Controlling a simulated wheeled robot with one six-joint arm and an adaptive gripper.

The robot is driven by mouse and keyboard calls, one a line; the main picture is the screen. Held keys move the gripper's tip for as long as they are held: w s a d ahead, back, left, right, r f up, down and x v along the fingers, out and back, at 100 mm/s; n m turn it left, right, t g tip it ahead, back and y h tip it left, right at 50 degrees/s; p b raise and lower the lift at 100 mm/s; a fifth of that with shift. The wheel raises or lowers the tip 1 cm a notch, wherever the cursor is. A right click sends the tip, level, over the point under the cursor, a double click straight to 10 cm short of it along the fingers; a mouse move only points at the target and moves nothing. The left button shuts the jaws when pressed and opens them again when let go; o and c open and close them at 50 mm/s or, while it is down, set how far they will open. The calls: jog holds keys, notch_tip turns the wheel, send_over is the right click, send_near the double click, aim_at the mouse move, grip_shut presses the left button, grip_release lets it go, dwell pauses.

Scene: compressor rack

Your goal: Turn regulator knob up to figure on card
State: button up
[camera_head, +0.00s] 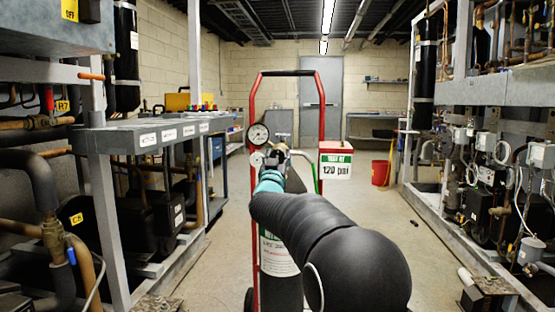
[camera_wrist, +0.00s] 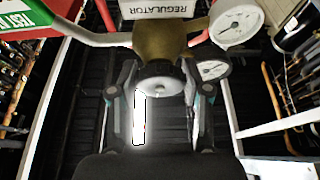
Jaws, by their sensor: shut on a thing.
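The regulator knob (camera_wrist: 160,78) is a dark round knob under the brass regulator body (camera_wrist: 165,38) in the wrist view. My gripper (camera_wrist: 159,86) has one finger on each side of the knob and is shut on it. In the head view my gripper (camera_head: 275,160) is at the regulator on the cylinder cart, and my arm hides the knob. A larger gauge (camera_wrist: 237,20) and a smaller gauge (camera_wrist: 212,69) sit beside the regulator; their readings are too small to tell.
A red-framed cart (camera_head: 322,110) holds a gas cylinder (camera_head: 280,258) with a white label. Compressor racks with pipes stand along both sides. A red bucket (camera_head: 380,173) stands on the floor behind right.

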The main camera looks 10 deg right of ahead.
jog(key=m+h, duration=0.1)
jog(key=m, duration=0.2)
jog(key=m+g+h, duration=0.1)
jog(key=m+h, duration=0.1)
jog(key=m, duration=0.1)
jog(key=shift+r+m+g, duration=0.1)
jog(key=shift+m+g, duration=0.2)
jog(key=shift+m, duration=0.1)
jog(key=m+g+h+p, duration=0.1)
jog(key=m, duration=0.2)
jog(key=m+g+h+p, duration=0.1)
jog(key=m, duration=0.3)
jog(key=shift+r+g+p, duration=0.15)
jog(key=shift+g+p, duration=0.15)
jog(key=shift+p, duration=0.05)
jog(key=m+g+p, duration=0.1)
jog(key=m, duration=0.2)
jog(key=m+g+p, duration=0.1)
jog(key=m+p, duration=0.1)
jog(key=m, duration=0.1)
jog(key=shift+g, duration=0.3)
jog(key=shift+m+g+y+p, duration=0.3)
jog(key=shift+m+g+p, duration=0.3)
jog(key=shift+m+p, duration=0.9)
jog(key=shift+f+m+b, duration=0.25)
jog(key=shift+m+b, duration=0.1)
jog(key=shift+m, duration=0.25)
jog(key=o, duration=1.2)
